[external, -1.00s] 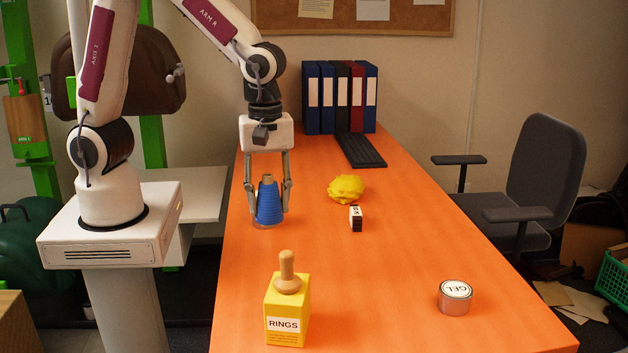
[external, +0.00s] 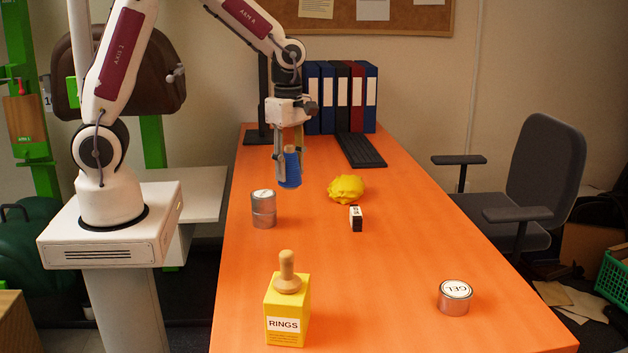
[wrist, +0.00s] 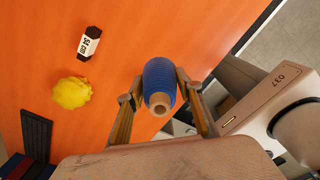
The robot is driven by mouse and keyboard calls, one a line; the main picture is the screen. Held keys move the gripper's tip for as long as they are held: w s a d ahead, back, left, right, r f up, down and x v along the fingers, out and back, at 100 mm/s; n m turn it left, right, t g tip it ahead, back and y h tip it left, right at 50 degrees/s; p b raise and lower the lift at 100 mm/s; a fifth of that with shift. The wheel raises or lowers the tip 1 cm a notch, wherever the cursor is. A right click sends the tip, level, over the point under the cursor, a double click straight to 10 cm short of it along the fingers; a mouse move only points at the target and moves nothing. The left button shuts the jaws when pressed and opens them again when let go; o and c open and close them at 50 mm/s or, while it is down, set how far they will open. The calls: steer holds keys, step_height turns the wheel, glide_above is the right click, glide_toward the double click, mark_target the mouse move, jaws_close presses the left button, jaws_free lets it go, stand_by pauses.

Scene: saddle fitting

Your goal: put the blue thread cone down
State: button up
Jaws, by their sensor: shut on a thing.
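The blue thread cone (external: 292,170) is held in the air above the orange table (external: 400,280), with a slight tilt. My gripper (external: 287,176) is shut on its sides. In the wrist view the cone (wrist: 160,76) sits between both fingers of my gripper (wrist: 159,88), and its pale core end faces the camera. The cone's far end is hidden in the wrist view. A grey metal tin (external: 263,210) with a white top stands on the table, in front of and left of the cone; it may be two stacked tins.
A yellow crumpled cloth (external: 346,189) and a small dark block with a white label (external: 356,218) lie to the right. A yellow RINGS box with a wooden-handled stamp (external: 287,310) and a GEL tin (external: 455,297) stand nearer. Binders (external: 340,98) and a keyboard (external: 360,150) are behind. The middle front is clear.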

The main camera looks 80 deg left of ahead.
steer(key=s+a+n, duration=0.3)
steer(key=a+n, duration=0.2)
steer(key=a, duration=0.7)
steer(key=s+a+n, duration=0.4)
steer(key=a, duration=0.8)
steer(key=shift+w+a+f, duration=0.1)
steer(key=shift+a+f, duration=0.1)
steer(key=shift+f, duration=1.1)
steer(key=shift+w+a+f, duration=0.1)
steer(key=shift+a+f, duration=0.05)
steer(key=shift+f, duration=1.15)
steer(key=shift+f, duration=3.1)
steer(key=shift+f, duration=1.85)
steer(key=shift+f, duration=0.15)
